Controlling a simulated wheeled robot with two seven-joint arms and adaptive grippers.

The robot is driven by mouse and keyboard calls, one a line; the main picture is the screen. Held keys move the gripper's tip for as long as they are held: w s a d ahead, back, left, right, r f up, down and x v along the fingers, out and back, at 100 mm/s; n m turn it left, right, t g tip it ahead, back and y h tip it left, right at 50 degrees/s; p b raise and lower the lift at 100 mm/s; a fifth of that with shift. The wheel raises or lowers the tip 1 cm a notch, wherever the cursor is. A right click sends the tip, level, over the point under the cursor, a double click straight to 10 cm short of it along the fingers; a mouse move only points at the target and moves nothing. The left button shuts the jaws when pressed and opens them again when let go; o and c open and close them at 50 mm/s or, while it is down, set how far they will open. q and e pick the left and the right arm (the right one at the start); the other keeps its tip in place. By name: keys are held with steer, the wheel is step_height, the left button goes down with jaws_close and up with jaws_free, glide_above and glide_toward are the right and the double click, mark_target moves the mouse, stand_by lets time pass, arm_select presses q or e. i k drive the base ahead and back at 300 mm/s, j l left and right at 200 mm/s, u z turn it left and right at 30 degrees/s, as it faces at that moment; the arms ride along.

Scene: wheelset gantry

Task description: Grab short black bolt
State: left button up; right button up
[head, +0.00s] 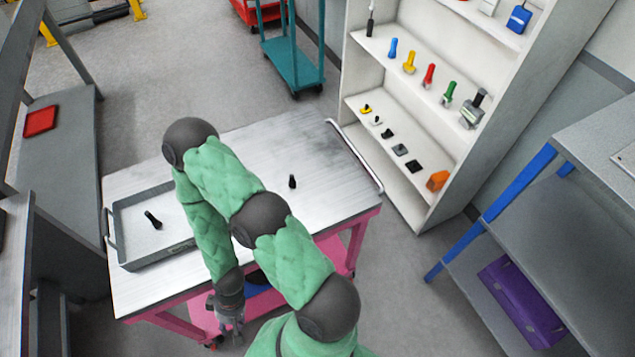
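A short black bolt (292,182) stands on the metal top of the pink cart (325,195), right of my arm. A longer-looking black bolt (152,220) lies in the grey tray (160,257) at the cart's left end. My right gripper (231,332) hangs low at the cart's front edge, pointing down, apart from both bolts. It is small and partly dark, and its finger opening is unclear. My green-sleeved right arm covers the middle of the cart top. My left gripper is out of view.
A white shelf (400,207) with coloured bolts and small parts stands behind right. A teal cart (293,60) is at the back. A blue-legged bench (555,210) with a purple case (520,300) stands right. The cart top right of the short bolt is clear.

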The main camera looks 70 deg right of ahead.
mark_target(292, 183)
steer(key=z, duration=0.45)
steer(key=k+l+z, duration=0.1)
steer(key=z, duration=0.8)
steer(key=k+l+z, duration=0.1)
steer(key=z, duration=0.35)
steer(key=l+u, duration=0.1)
steer(key=u, duration=0.35)
steer(key=l+u, duration=0.1)
steer(key=u, duration=0.4)
steer(key=l+u, duration=0.1)
steer(key=u, duration=0.35)
